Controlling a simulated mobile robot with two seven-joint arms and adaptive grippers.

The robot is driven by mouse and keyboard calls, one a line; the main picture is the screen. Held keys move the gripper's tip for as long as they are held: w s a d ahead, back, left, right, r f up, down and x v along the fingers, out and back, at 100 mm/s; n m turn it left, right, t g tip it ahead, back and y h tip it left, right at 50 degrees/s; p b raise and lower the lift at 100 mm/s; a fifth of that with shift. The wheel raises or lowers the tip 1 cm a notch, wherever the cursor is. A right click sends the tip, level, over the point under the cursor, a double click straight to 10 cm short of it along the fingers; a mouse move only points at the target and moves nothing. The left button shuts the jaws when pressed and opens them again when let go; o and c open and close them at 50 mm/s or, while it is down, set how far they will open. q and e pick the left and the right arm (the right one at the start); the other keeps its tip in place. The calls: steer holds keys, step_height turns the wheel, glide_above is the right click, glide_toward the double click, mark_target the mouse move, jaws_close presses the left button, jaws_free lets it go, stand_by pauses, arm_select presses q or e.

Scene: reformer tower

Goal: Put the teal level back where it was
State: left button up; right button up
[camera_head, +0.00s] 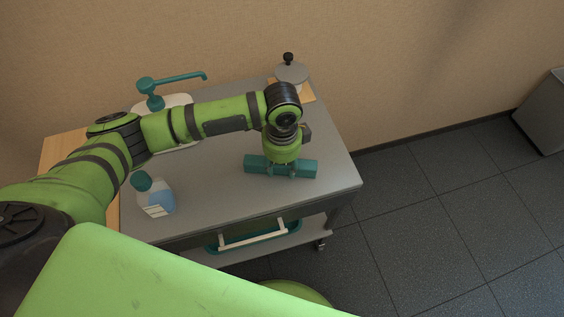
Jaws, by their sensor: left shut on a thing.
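The teal level (308,168) lies lengthwise left to right at the right part of the grey cart top. My left gripper (281,165) comes down on it from above and is shut on its middle. The gripper hides part of the level's centre; both ends show. Whether the level touches the cart top or is held just above it, I cannot tell. My right gripper is not in view.
A bottle with a teal cap (156,199) stands at the front left. A white item with a teal spout (155,98) is behind my arm. A lidded pot (292,73) stands on a wooden board (306,92) at the back right. The cart top (220,185) is clear between bottle and level.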

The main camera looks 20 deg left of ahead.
arm_select(q)
steer(key=o, duration=1.2)
steer(key=shift+f, duration=0.1)
steer(key=shift+o, duration=0.2)
step_height(320, 180, up, 12)
steer(key=shift+r+b, duration=0.2)
steer(key=shift+b, duration=0.15)
steer(key=shift+d, duration=0.1)
